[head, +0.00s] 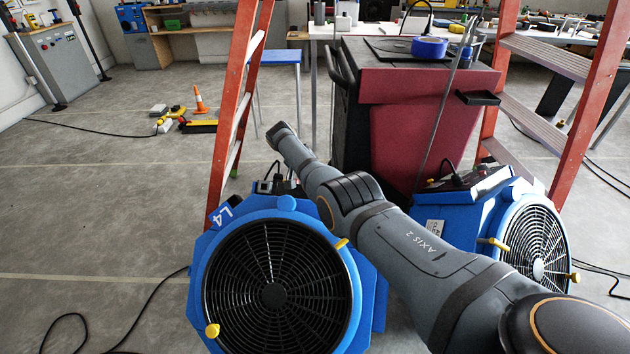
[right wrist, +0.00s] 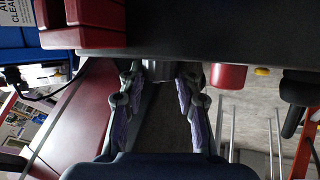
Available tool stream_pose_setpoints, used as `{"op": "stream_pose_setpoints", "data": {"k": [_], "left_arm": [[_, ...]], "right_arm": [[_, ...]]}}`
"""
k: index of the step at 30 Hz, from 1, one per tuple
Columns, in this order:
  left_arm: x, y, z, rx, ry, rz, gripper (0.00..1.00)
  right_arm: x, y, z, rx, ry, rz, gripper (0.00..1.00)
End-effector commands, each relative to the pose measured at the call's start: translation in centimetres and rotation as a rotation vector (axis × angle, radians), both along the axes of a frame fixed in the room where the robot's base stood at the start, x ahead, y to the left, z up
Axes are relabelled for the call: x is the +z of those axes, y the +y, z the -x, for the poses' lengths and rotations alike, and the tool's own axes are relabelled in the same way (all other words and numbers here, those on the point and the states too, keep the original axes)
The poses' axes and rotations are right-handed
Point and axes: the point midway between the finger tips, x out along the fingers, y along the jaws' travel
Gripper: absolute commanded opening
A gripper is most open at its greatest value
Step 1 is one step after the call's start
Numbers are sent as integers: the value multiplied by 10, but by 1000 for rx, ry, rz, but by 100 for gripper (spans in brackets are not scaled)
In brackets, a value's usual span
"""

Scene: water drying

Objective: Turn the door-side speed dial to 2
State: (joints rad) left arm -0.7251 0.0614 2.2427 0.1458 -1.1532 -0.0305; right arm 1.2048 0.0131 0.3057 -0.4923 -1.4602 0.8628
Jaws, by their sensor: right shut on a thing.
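Two blue fan units stand on the floor in the head view. The left fan (head: 275,295) carries an "L4" tag; the right fan (head: 540,245) stands beside the dark red cart. My right arm crosses the left fan from the lower right, but I cannot make out its fingertips there. In the right wrist view, my right gripper (right wrist: 159,78) has its two fingers on either side of a small silvery dial (right wrist: 156,69) at a dark panel (right wrist: 200,35). Its setting marks do not show, and the views do not tell which side is the door side. My left gripper is not in view.
Red parts (right wrist: 228,77) stick out beside the dial in the right wrist view. An orange ladder (head: 232,120) stands behind the left fan. The dark red cart (head: 425,130) is close behind the arm. Open floor lies left, with a cable and a cone (head: 200,100).

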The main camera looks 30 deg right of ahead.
Motion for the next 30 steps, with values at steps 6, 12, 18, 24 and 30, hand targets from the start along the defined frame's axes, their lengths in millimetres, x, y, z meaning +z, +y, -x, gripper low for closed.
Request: {"op": "stream_pose_setpoints", "data": {"k": [6, 12, 18, 24, 30], "left_arm": [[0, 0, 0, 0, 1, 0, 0], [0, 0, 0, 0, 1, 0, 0], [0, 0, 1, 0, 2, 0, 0], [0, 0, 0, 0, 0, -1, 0], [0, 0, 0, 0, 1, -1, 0]], "right_arm": [[-1, 1, 1, 0, 3, -2, 1], [-1, 1, 0, 0, 2, -1, 56], [0, 0, 0, 1, 1, -1, 56], [5, 3, 0, 0, -1, 1, 56], [35, 20, 1, 2, -4, -2, 56]]}}
